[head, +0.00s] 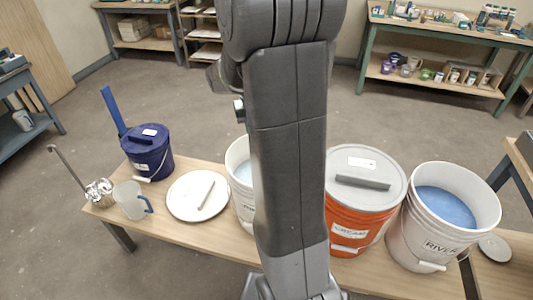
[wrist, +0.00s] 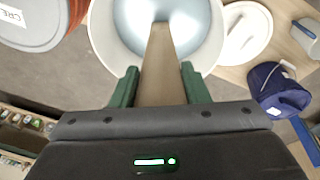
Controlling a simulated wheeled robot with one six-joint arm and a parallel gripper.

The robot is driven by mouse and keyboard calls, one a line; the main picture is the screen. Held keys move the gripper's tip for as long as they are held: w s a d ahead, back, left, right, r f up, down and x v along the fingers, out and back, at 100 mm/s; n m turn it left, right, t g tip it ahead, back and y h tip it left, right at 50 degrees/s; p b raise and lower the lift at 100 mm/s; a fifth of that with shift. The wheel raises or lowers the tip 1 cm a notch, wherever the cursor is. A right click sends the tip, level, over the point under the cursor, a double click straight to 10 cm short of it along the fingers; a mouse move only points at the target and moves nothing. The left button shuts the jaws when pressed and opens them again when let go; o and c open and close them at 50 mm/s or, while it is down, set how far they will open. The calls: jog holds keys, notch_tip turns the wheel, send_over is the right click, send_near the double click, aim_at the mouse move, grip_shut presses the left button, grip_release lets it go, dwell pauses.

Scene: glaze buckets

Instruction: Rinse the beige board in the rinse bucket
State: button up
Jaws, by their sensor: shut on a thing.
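My gripper (wrist: 159,72) is shut on the beige board (wrist: 160,62), with one green finger on each side of it. The board points away from my gripper, and its far end lies over the inside of a white bucket (wrist: 99,30) holding pale blue liquid. I cannot tell whether the board's end touches the liquid. In the head view this white bucket (head: 237,160) stands mid-table, partly hidden behind my arm. Its label is mostly hidden, so I cannot read it. The gripper and board are hidden in the head view.
Right of my arm stand an orange CREAM bucket (head: 345,222) with a grey lid and a white RIVER bucket (head: 415,238) with blue liquid.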

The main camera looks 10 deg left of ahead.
jog(key=p+v, duration=1.4)
jog(key=v, duration=0.6)
jog(key=shift+r, duration=0.25)
jog(key=shift+w, duration=0.1)
dwell(0.6)
jog(key=p+v, duration=0.1)
jog(key=v, duration=0.1)
jog(key=w+p+v, duration=0.1)
jog(key=v, duration=0.2)
jog(key=shift+r, duration=0.1)
dwell(0.6)
